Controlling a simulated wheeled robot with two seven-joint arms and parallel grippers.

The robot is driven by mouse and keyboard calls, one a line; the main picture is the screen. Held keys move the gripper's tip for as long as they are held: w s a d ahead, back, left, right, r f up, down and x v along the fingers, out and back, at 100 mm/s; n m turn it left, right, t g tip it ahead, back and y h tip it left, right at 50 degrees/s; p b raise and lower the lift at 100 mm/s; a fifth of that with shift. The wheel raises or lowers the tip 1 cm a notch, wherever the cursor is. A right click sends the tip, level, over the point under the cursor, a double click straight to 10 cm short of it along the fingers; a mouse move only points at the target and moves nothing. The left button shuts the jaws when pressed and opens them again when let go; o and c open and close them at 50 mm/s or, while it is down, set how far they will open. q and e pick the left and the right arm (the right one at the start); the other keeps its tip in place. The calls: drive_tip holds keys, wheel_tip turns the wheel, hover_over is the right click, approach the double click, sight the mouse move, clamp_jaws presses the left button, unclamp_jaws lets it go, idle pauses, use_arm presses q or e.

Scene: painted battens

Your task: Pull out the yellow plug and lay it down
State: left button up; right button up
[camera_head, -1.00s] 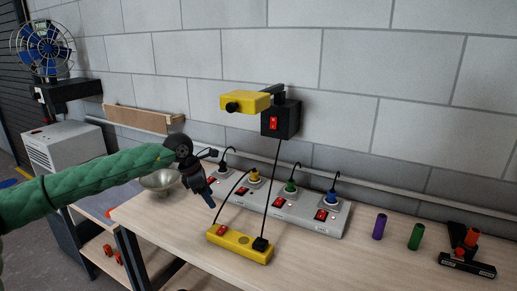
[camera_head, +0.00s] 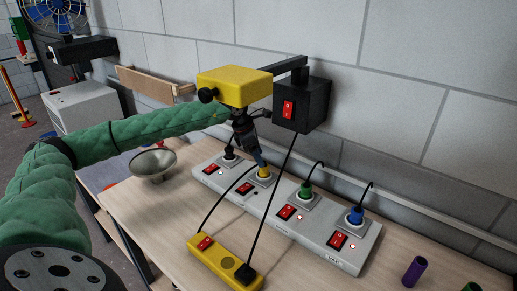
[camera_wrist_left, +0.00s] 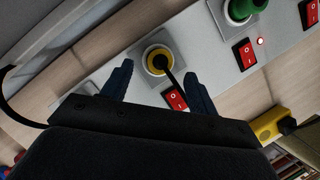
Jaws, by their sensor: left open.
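The yellow plug (camera_head: 264,173) sits in a socket of the grey power strip (camera_head: 322,247), with a black cord running from it. In the left wrist view the yellow plug (camera_wrist_left: 157,62) shows as a yellow ring with a dark centre, ahead of and between my fingertips. My left gripper (camera_head: 259,160) points down just above the plug, and in the wrist view its two blue fingers (camera_wrist_left: 158,78) are apart with nothing held. Black, green (camera_head: 305,190) and blue (camera_head: 355,215) plugs sit in the other sockets. My right gripper is not in view.
A yellow box (camera_head: 234,86) and a black switch box (camera_head: 301,105) hang above the strip, close to my left wrist. A yellow extension block (camera_head: 226,262) lies in front on the table. A metal bowl (camera_head: 153,164) stands left; a purple cylinder (camera_head: 414,271) is right.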

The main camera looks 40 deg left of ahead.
sight(267, 165)
use_arm(q)
drive_tip(key=x, duration=0.4)
drive_tip(key=shift+w+f, duration=0.1)
drive_tip(key=shift+f, duration=0.3)
drive_tip(key=shift+d+f+b, duration=0.2)
drive_tip(key=shift+f+b, duration=0.1)
drive_tip(key=shift+f, duration=0.15)
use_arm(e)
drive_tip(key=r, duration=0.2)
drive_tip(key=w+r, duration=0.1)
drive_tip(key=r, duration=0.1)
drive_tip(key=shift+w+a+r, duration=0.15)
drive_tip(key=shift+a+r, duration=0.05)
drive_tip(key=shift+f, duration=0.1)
use_arm(q)
drive_tip(key=shift+c, duration=0.5)
drive_tip(key=c, duration=1.1)
drive_tip(key=shift+o, duration=0.2)
drive_tip(key=shift+r, duration=0.25)
drive_tip(key=shift+r+p, duration=0.4)
drive_tip(key=shift+r, duration=0.9)
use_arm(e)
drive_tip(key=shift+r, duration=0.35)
